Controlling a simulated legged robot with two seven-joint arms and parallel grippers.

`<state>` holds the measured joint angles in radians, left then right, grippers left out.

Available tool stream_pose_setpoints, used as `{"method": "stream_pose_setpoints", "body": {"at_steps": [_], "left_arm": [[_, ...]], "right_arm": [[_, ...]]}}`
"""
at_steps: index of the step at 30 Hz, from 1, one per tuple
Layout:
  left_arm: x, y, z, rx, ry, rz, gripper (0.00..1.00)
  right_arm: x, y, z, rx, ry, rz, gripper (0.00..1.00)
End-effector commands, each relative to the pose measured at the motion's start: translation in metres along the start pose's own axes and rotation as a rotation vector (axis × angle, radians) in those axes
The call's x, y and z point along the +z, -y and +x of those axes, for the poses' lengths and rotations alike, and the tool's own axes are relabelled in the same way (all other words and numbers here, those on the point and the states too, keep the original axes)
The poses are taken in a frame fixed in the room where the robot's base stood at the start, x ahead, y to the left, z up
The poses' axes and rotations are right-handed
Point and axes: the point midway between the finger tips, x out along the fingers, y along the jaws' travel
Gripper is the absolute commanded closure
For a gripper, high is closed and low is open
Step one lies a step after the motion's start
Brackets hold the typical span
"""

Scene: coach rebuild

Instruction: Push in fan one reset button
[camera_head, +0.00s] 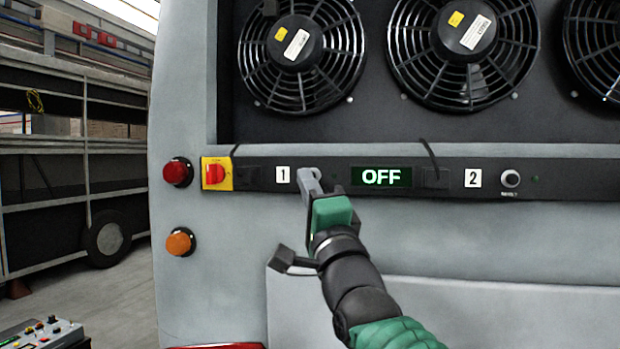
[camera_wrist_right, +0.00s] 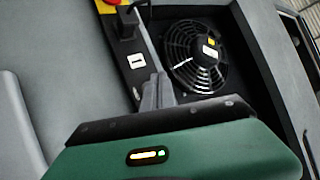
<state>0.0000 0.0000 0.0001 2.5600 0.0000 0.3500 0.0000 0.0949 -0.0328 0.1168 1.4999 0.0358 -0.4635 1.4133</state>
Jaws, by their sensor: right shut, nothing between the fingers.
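The fan one reset button is hidden behind my right gripper (camera_head: 309,181), just right of the label "1" (camera_head: 283,175) on the black control strip. My right gripper is shut and empty, its fingertips at the strip; I cannot tell whether they touch the button. In the right wrist view the shut grey fingers (camera_wrist_right: 156,92) point at the strip beside the white label (camera_wrist_right: 136,61). The fan two button (camera_head: 510,179) shows beside the label "2" (camera_head: 473,178). A display (camera_head: 381,177) between them reads OFF. My left gripper is not in view.
A red rotary switch on a yellow plate (camera_head: 217,174) sits at the strip's left end. Caged fans (camera_head: 300,50) are recessed above the strip. Red (camera_head: 177,172) and orange (camera_head: 180,242) lamps are on the left panel. Thin black cables cross the strip's top edge.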

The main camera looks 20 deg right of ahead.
Motion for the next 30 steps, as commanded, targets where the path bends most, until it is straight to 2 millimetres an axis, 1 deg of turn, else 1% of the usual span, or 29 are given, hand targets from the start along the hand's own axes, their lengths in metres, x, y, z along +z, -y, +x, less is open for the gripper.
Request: {"method": "stream_pose_setpoints", "body": {"at_steps": [17, 24, 30], "left_arm": [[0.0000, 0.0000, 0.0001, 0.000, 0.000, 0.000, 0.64], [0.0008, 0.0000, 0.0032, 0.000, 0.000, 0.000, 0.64], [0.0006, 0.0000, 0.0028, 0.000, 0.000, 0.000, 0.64]], "right_arm": [[0.0000, -0.0001, 0.0001, 0.000, 0.000, 0.000, 1.00], [-0.0052, -0.0021, 0.0043, -0.001, -0.001, -0.001, 1.00], [-0.0055, -0.0018, 0.0051, 0.000, 0.000, 0.000, 1.00]]}}
